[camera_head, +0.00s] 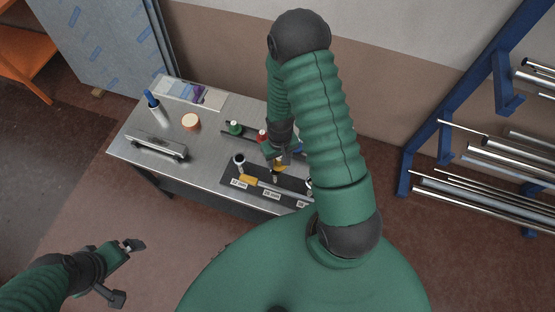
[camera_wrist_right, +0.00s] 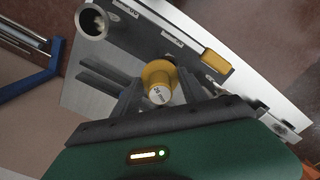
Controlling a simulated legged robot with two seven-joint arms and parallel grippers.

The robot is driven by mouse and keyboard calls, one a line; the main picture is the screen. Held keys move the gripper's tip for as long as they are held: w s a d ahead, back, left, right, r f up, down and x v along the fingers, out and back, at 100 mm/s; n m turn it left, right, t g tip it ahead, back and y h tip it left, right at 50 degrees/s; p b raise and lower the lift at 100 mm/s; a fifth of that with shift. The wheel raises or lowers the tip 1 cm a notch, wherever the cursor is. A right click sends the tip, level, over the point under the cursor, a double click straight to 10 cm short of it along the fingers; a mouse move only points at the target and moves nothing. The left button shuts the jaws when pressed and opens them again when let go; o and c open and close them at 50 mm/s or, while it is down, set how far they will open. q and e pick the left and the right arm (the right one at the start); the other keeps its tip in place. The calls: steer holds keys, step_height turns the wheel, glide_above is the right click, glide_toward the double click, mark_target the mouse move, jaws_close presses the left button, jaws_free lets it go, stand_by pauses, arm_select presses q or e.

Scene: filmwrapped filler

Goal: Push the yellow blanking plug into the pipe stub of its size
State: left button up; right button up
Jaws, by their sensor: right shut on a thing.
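The yellow blanking plug (camera_wrist_right: 157,76), with a white labelled end, sits between the fingers of my right gripper (camera_wrist_right: 160,92). In the head view the plug (camera_head: 279,168) shows just above the middle pipe stub (camera_head: 275,178). I cannot tell whether plug and stub touch; the wrist view hides the stub behind the plug. Another pipe stub (camera_head: 239,160) stands to the left and one (camera_head: 309,184) to the right, partly covered by my arm. A wide open stub (camera_wrist_right: 92,22) shows in the wrist view. My left gripper (camera_head: 124,272) is open and empty, away from the bench.
A yellow block (camera_head: 249,181) lies on the dark base plate. Green (camera_head: 235,128) and red (camera_head: 262,135) plugs stand behind. A pipe rack (camera_head: 450,115) stands right.

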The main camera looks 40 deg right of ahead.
steer(key=shift+d+f, duration=0.15)
steer(key=shift+f, duration=0.2)
steer(key=o, duration=1.1)
steer(key=shift+a, duration=0.2)
steer(key=shift+c, duration=0.2)
steer(key=o, duration=0.4)
steer(key=shift+a+r, duration=0.2)
steer(key=shift+a, duration=0.15)
steer(key=shift+c, duration=0.2)
steer(key=o, duration=0.4)
steer(key=shift+d, duration=0.25)
steer(key=shift+o, duration=0.5)
steer(key=shift+d+f, duration=0.1)
steer(key=shift+d, duration=0.05)
arm_select(q)
steer(key=shift+d+f, duration=0.1)
steer(key=shift+f, duration=0.05)
